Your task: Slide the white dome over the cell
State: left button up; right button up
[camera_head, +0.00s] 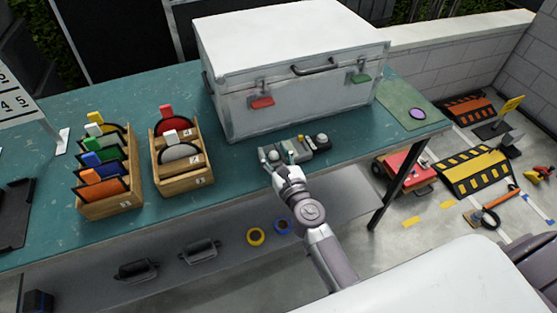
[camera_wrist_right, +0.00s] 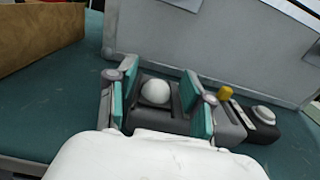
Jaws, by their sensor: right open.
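A small grey device (camera_head: 307,152) stands on the green table in front of the white case. The white dome (camera_wrist_right: 155,91) sits on a dark block at the device's left end. My right gripper (camera_wrist_right: 158,103) is open, with one teal-padded finger on each side of the dome; no clear contact shows. In the head view the right gripper (camera_head: 278,163) reaches the device's left end. A yellow knob (camera_wrist_right: 225,93) stands right of the fingers, and a pale round cap (camera_wrist_right: 263,114) is at the right end. I cannot tell which part is the cell. My left gripper is not in view.
The large white case (camera_head: 300,95) stands close behind the device. Two wooden racks (camera_head: 184,172) with coloured discs and plates stand to the left. A green mat (camera_head: 400,105) lies right of the case. The table (camera_head: 235,180) is clear between racks and device.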

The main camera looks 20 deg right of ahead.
jog(key=s, duration=1.1)
jog(key=shift+s+d, duration=0.2)
jog(key=shift+s, duration=0.2)
jog(key=s+f+n+g+y, duration=0.1)
jog(key=s+f+n+g, duration=0.3)
jog(key=f+n, duration=0.85)
jog(key=s+f+n+g+y, duration=0.1)
jog(key=s+f+n+g, duration=0.35)
jog(key=f, duration=1.25)
jog(key=s+d+f+n+g+h, duration=0.1)
jog(key=s+d+f+n+g, duration=0.1)
jog(key=s+f+n, duration=0.4)
jog(key=s+d+f+n+g, duration=0.1)
jog(key=s+f+n+g, duration=0.2)
jog(key=s, duration=0.9)
jog(key=s+d+f+n+g+h, duration=0.1)
jog(key=s+d+f+n+g, duration=0.1)
jog(key=s+f+n, duration=0.7)
jog(key=s+n+g, duration=0.1)
jog(key=n, duration=0.2)
jog(key=shift+d+f+h, duration=0.2)
jog(key=shift+d+h, duration=0.1)
jog(key=shift+d, duration=0.05)
jog(key=shift+g, duration=0.25)
